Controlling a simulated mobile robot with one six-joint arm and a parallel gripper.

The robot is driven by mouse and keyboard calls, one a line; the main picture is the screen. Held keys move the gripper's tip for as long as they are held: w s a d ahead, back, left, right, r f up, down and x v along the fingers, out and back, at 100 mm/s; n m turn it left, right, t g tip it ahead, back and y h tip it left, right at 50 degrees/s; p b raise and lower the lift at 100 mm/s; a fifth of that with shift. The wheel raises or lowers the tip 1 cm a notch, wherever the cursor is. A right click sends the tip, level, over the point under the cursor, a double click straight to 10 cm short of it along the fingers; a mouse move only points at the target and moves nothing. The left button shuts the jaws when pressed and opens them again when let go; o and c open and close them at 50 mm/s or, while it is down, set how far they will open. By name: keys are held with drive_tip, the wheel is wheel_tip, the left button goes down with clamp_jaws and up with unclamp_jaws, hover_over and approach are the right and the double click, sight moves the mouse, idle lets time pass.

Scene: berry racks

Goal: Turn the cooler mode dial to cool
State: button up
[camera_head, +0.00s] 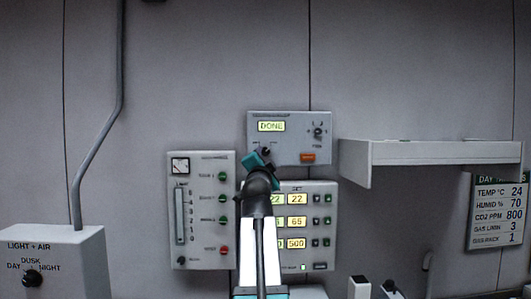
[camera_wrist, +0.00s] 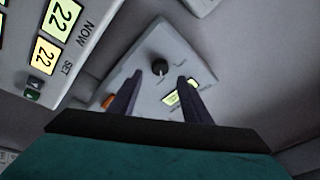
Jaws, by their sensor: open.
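A grey wall panel (camera_head: 284,120) has a lit display reading DONE. A black dial (camera_head: 265,151) shows at its lower left, just above my gripper (camera_head: 257,160). In the wrist view, a black dial (camera_wrist: 160,68) with a pale pointer line appears ahead, between the fingertips in the picture. I cannot read a cooler label or its mode marks. My gripper's two dark fingers (camera_wrist: 160,78) are apart, with nothing held between them. Whether a fingertip touches the panel is unclear. The panel also carries a second dial (camera_head: 317,131) and an orange button (camera_head: 307,157).
A setpoint panel (camera_head: 326,196) sits just below. A panel with a gauge and buttons (camera_head: 207,222) is at left. A shelf (camera_head: 430,153) juts out at right. A light and air box (camera_head: 70,262) stands at lower left.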

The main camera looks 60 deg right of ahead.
sight(266, 152)
drive_tip(key=shift+p+x, duration=0.8)
drive_tip(key=shift+x, duration=1.9)
drive_tip(key=c, duration=1)
